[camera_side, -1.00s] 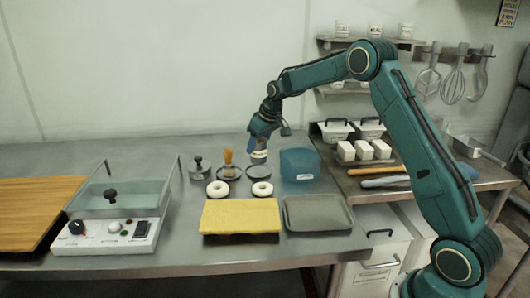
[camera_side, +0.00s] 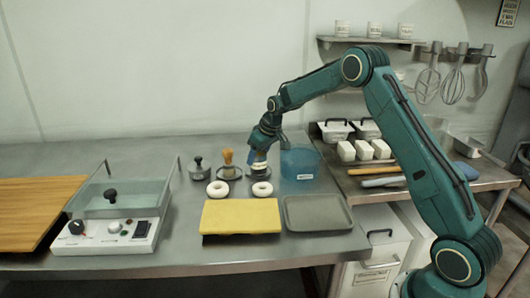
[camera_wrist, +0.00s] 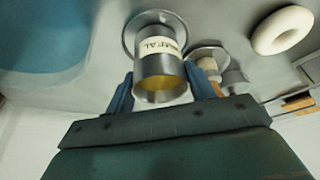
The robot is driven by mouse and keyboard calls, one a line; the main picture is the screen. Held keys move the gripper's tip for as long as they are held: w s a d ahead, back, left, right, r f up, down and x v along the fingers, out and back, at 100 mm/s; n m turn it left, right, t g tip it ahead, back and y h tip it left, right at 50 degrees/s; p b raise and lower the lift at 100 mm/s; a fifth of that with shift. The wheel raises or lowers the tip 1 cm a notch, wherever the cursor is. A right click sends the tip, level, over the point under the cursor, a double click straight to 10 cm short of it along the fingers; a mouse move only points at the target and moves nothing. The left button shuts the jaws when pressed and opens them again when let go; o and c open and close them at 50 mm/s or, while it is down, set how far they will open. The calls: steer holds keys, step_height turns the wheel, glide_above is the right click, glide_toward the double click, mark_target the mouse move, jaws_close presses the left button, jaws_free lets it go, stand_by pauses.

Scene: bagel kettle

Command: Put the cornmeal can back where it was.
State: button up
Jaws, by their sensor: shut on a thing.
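The cornmeal can (camera_side: 259,169) is a metal cylinder with a white label band. It also shows in the wrist view (camera_wrist: 160,66), where yellow meal is visible at its open top. My gripper (camera_side: 261,154) is shut on the can, with one blue finger on each side of it in the wrist view (camera_wrist: 161,84). The can is upright over a round metal dish (camera_wrist: 129,36), whose rim shows around its lower end. I cannot tell whether its bottom touches the dish.
A brush (camera_side: 228,158) in another dish and a dark-knobbed stamp (camera_side: 198,168) stand to the left. A blue bin (camera_side: 301,163) is close on the right. A yellow board (camera_side: 240,217) and a grey tray (camera_side: 318,213) lie nearer the front edge.

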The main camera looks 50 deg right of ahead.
steer(key=shift+f, duration=0.1)
steer(key=o, duration=1.2)
steer(key=v, duration=1.2)
steer(key=shift+s+a, duration=0.1)
